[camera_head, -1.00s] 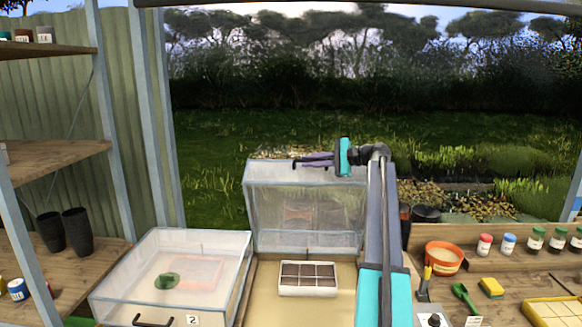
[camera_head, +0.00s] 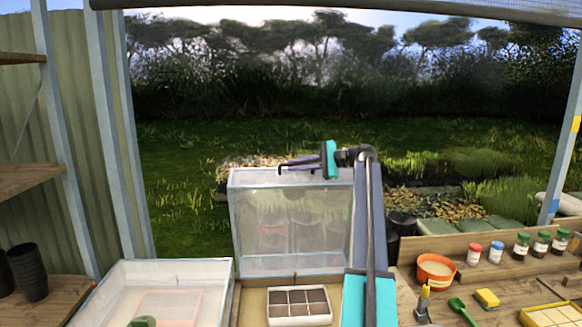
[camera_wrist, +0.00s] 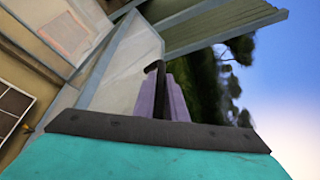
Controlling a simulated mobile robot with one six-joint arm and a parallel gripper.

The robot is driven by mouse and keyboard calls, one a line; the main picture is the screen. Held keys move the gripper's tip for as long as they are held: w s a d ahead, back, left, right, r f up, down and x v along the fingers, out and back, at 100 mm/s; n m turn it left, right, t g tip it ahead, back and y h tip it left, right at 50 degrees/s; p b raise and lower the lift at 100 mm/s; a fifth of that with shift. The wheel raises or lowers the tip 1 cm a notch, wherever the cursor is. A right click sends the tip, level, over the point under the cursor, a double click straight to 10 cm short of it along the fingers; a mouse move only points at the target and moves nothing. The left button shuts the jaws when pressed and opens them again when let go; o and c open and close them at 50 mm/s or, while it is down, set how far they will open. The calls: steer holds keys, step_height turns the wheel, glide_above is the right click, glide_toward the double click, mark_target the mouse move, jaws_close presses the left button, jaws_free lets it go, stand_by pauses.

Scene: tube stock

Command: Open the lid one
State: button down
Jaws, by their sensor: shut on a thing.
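The lid one (camera_head: 290,230), a clear box-like cover with a pale frame, stands raised and nearly upright at the back of its box. My gripper (camera_head: 283,167) is at the lid's top edge, shut on its dark handle (camera_wrist: 152,67). In the wrist view, my purple fingers (camera_wrist: 172,100) close around the handle, and the translucent lid (camera_wrist: 125,65) lies just beyond it. Below the lid, a white tray (camera_head: 300,321) with several dark soil cells sits in the open box. The number on the raised lid is not readable.
A second clear lid (camera_head: 172,270) is closed at the left, over a green item and a reddish frame. To the right, a bench holds an orange pot (camera_head: 436,271), a green trowel (camera_head: 460,309), a yellow sponge (camera_head: 487,298) and several jars. Dark pots (camera_head: 28,272) stand far left.

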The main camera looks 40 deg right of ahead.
steer(key=shift+d+f, duration=0.15)
steer(key=shift+f, duration=0.05)
steer(key=c, duration=1.8)
jaws_free()
steer(key=shift+w+d, duration=0.1)
steer(key=shift+a+r, duration=0.1)
steer(key=shift+a, duration=0.1)
steer(key=shift+d, duration=0.1)
step_height(320, 180, up, 3)
steer(key=p, duration=0.3)
glide_above(334, 182)
steer(key=w, duration=0.1)
steer(key=shift+w+a, duration=0.15)
steer(key=shift+a, duration=0.3)
steer(key=shift+s+d+p, duration=0.3)
steer(key=shift+s+d, duration=0.1)
steer(key=shift+s, duration=0.2)
steer(key=shift+s, duration=0.1)
